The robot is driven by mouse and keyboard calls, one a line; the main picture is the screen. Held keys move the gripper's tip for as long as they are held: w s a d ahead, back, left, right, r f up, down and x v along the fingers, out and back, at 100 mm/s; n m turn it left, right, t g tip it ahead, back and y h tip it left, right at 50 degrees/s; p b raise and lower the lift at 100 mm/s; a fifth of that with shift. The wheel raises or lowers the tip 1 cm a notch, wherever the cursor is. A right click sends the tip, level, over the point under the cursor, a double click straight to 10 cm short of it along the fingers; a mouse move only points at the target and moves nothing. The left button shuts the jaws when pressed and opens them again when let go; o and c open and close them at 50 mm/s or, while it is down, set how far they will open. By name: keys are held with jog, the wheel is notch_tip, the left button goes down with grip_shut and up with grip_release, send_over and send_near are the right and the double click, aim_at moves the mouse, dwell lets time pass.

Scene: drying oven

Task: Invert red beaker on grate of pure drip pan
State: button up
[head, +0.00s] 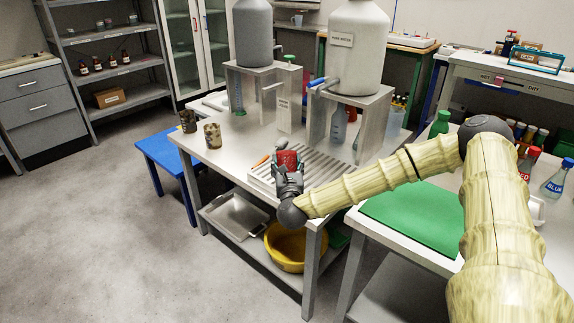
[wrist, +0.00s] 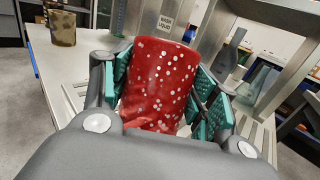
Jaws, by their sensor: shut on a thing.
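The red beaker (head: 287,160), speckled with white dots, is held in my gripper (head: 288,172) at the left part of the slatted grate (head: 322,173) on the metal table. In the wrist view the beaker (wrist: 158,88) fills the space between the teal finger pads of my gripper (wrist: 162,98), which press on both its sides. It looks roughly upright-standing with a slight tilt. I cannot tell which end is its mouth or whether it touches the grate. The grate's slats show at both sides in the wrist view.
A large white tank (head: 356,45) labelled water stands on a metal stand behind the grate; a grey tank (head: 253,32) stands left of it. Two mottled beakers (head: 213,137) sit at the table's left. A green mat (head: 415,220) covers the right table.

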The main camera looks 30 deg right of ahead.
jog(key=shift+f, duration=0.15)
jog(key=o, duration=1.2)
jog(key=shift+o, duration=0.2)
jog(key=v, duration=1.2)
